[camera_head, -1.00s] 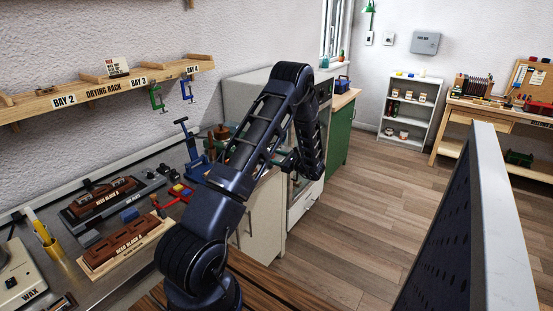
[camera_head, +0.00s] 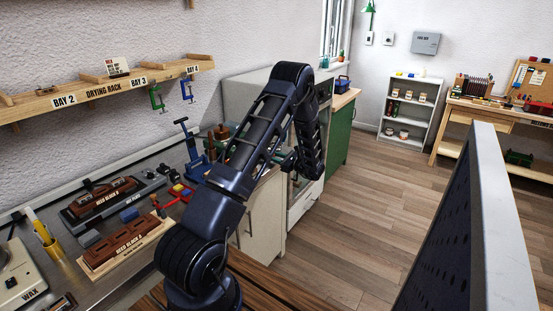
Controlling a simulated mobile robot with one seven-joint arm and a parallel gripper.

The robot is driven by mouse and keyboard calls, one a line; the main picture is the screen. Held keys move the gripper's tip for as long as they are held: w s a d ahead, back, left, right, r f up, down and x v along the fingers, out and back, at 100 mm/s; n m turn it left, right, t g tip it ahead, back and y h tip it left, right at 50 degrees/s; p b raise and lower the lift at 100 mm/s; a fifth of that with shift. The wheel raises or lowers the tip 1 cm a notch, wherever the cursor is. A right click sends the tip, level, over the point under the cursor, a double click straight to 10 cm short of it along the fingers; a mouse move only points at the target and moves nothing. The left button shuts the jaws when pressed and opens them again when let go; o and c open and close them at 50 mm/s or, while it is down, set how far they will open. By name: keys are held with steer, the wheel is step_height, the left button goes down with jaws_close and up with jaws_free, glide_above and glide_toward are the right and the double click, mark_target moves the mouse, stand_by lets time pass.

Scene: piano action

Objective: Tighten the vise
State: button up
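A blue upright tool with a T-shaped top (camera_head: 188,140) stands on the grey bench to the left of my arm. It may be the vise, but I cannot tell for sure. Its lower part is close to small red, yellow and blue pieces. My arm arches across the middle of the view and hides part of the bench behind it. My gripper (camera_head: 291,163) hangs at the arm's far end, near the front edge of the counter, mostly hidden behind the arm links. I cannot see its fingers clearly or whether it holds anything.
Two brown reed blocks (camera_head: 126,240) lie at the bench's left. A green clamp (camera_head: 155,97) and a blue clamp (camera_head: 187,90) hang on the drying rack (camera_head: 110,88). Green-and-brown items (camera_head: 221,133) stand behind my arm. The wooden floor (camera_head: 350,230) is open to the right.

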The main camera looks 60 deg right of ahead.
steer(key=m, duration=1)
steer(key=shift+m, duration=0.4)
stand_by(0.4)
steer(key=o, duration=1)
steer(key=shift+c, duration=0.2)
